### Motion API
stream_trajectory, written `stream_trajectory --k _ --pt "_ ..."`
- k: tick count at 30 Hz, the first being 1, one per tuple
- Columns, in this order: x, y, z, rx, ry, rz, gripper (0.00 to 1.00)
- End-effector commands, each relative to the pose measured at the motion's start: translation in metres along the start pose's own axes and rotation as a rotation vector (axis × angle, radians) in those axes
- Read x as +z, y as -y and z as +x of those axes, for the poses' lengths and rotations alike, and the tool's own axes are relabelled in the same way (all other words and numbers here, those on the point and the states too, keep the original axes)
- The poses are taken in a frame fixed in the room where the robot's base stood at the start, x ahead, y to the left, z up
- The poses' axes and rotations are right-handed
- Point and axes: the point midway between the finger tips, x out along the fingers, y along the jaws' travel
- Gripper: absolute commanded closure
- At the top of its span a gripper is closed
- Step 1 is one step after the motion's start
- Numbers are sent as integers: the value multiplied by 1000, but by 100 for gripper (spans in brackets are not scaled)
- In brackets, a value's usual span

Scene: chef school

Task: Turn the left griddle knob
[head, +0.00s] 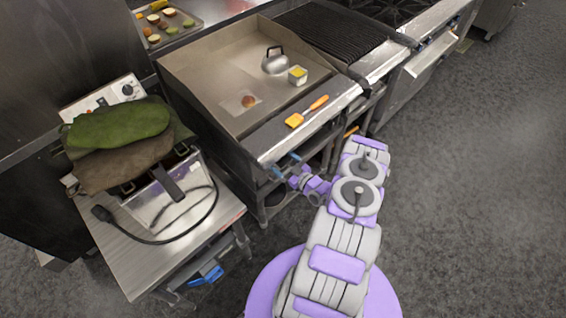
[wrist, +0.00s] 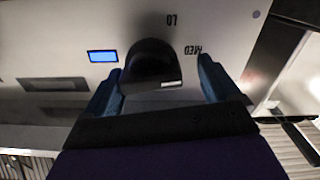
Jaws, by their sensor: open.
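The griddle (head: 215,62) stands at the counter, its front face turned toward me. My gripper (head: 285,166) is at the left part of its front edge. In the wrist view, a black knob (wrist: 150,65) with a white mark sits on the pale control panel, beside inverted "LO" and "MED" lettering. The two blue fingers of my gripper (wrist: 158,88) are open, one on each side of the knob. I cannot tell whether either finger touches it. The knob is hidden in the head view.
A spatula with orange ends (head: 306,111), a domed metal press (head: 275,62) and a small yellow-topped container (head: 297,75) are on the griddle. A metal side table (head: 150,262) holds a fryer (head: 165,200) with mitts. A blue display (wrist: 103,56) is beside the knob. Open floor lies at right.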

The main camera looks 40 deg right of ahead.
Motion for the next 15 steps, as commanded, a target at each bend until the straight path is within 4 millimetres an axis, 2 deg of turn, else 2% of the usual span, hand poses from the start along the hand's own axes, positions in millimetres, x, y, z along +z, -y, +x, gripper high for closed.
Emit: stream_trajectory --k 4,12,15 --pt "3 -5 7 2 -2 5 11" --pt "3 -6 8 3 -1 6 11" --pt "2 -4 8 3 -1 5 19"
